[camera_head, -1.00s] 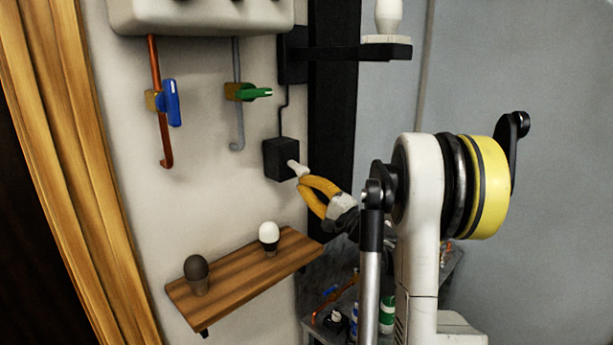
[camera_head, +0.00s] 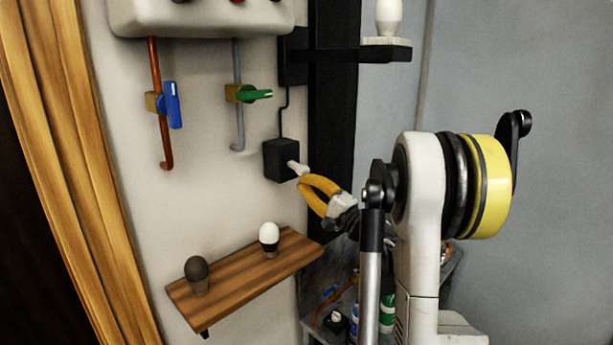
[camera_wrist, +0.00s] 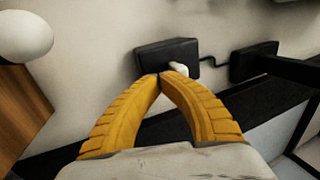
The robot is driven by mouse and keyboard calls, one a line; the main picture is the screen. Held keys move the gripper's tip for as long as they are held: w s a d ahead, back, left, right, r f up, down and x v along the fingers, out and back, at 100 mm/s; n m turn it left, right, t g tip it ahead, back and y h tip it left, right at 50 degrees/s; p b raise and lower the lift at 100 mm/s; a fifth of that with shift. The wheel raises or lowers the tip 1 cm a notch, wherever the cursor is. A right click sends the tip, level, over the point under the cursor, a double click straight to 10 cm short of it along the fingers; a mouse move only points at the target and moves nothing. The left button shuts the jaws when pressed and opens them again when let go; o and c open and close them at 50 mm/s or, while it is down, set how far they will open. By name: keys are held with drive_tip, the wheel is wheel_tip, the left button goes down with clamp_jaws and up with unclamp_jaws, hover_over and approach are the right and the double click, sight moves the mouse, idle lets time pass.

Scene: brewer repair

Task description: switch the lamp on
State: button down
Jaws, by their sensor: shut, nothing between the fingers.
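The lamp switch is a black wall box (camera_head: 279,160) with a white lever (camera_head: 297,168) sticking out to the right. In the wrist view the box (camera_wrist: 153,56) lies just beyond my fingertips, and the lever (camera_wrist: 179,69) shows beside them. My gripper (camera_head: 303,180) has yellow fingers, shut and empty, with the tips just below the lever; whether they touch it I cannot tell. It also shows in the wrist view (camera_wrist: 161,76). The lamp (camera_head: 388,17) is a white bulb on a black wall bracket (camera_head: 350,52), joined to the box by a black cable.
A wooden shelf (camera_head: 245,275) below the switch holds a dark bulb (camera_head: 197,270) and a white bulb (camera_head: 269,234). Blue (camera_head: 173,104) and green (camera_head: 250,94) valve handles are on pipes at upper left. A cluttered low bench (camera_head: 325,290) stands at lower right.

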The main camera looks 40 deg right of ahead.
drive_tip(key=shift+r+p, duration=0.6)
drive_tip(key=shift+r, duration=0.45)
drive_tip(key=shift+s, duration=0.1)
drive_tip(key=r+b+v, duration=0.1)
drive_tip(key=b+v, duration=0.2)
drive_tip(key=v, duration=0.6)
drive_tip(key=shift+s+r, duration=0.3)
drive_tip(key=shift+s, duration=0.3)
